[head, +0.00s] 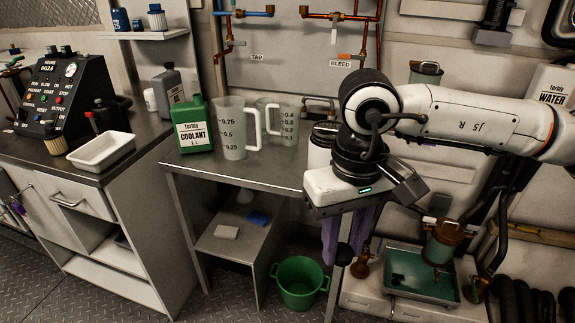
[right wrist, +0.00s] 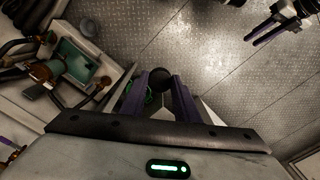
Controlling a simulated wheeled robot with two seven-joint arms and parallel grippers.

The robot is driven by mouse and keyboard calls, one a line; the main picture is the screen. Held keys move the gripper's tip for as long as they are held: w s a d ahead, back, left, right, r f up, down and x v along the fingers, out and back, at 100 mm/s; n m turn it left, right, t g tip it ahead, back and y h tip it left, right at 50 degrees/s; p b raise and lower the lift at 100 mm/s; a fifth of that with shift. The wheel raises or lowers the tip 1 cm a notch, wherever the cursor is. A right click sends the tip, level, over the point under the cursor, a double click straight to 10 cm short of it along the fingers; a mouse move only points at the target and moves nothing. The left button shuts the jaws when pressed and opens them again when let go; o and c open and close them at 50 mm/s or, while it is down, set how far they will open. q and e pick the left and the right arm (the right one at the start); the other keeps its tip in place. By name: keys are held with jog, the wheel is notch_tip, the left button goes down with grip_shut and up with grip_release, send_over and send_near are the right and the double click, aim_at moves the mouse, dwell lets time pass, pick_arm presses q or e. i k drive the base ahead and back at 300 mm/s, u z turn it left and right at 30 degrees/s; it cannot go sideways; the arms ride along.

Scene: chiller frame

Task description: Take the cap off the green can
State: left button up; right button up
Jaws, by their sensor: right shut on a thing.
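The green can (head: 195,128), labelled coolant, stands upright on the metal bench beside the clear jugs. No cap shows on its neck (head: 194,98). My right gripper (head: 348,250) is away from the can, to its right and lower, in front of the bench. Its purple fingers point down and are shut on a dark round thing that looks like the cap (head: 344,254); it also shows between the fingertips in the right wrist view (right wrist: 161,76). My left gripper (right wrist: 264,30) shows at the upper right of that view, its fingers apart and empty.
Two measuring jugs (head: 237,130) stand right of the can. A green tray (head: 420,275) lies to the right. A white tray (head: 101,151) sits on the left counter.

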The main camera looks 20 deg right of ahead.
aim_at(192, 120)
jog(key=u, duration=0.8)
jog(key=i, duration=1)
jog(key=z, duration=0.3)
